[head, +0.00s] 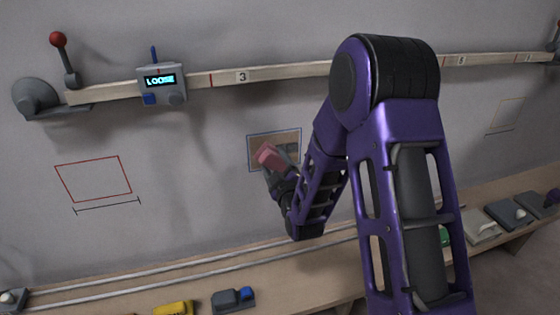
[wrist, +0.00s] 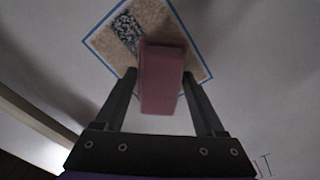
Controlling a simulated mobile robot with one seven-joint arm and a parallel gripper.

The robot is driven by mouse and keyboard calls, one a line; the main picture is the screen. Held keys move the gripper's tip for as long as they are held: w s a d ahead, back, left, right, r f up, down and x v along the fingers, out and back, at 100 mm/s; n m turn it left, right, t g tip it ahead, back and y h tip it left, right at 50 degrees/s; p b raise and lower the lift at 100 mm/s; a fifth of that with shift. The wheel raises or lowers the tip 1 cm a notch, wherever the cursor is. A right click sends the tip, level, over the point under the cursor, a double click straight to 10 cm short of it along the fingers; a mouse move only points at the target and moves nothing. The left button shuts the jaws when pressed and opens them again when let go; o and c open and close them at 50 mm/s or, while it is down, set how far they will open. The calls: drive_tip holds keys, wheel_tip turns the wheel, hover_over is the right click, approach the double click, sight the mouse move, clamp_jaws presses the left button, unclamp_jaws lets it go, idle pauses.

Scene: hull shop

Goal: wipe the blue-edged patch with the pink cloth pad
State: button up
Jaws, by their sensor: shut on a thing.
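The blue-edged patch (head: 289,138) is on the grey wall, partly hidden by the pad and my arm in the head view. In the wrist view the patch (wrist: 150,18) shows a tan surface with a dark speckled strip near its upper left, inside a blue outline. The pink cloth pad (head: 268,154) is held between the fingers of my gripper (head: 275,172). In the wrist view the pad (wrist: 162,78) sits between the two fingers and overlaps the patch's lower part. I cannot tell whether the pad touches the wall.
A red-outlined area (head: 95,180) is on the wall at left. A rail (head: 290,72) crosses above, bearing a box reading "LOOSE" (head: 162,84). Below is a wooden bench (head: 120,292) with a yellow item (head: 174,308) and a blue-grey item (head: 233,299).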

sight(251, 160)
drive_tip(key=shift+s+a+f, duration=0.25)
drive_tip(key=shift+s+a, duration=0.05)
drive_tip(key=shift+a, duration=0.6)
drive_tip(key=shift+s+a+f, duration=0.2)
drive_tip(key=shift+s+a, duration=0.05)
drive_tip(key=shift+a, duration=0.7)
drive_tip(key=shift+s+a+f, duration=0.25)
drive_tip(key=shift+s+a, duration=0.05)
drive_tip(key=shift+a, duration=0.6)
drive_tip(key=shift+x, duration=1)
drive_tip(key=shift+d, duration=0.1)
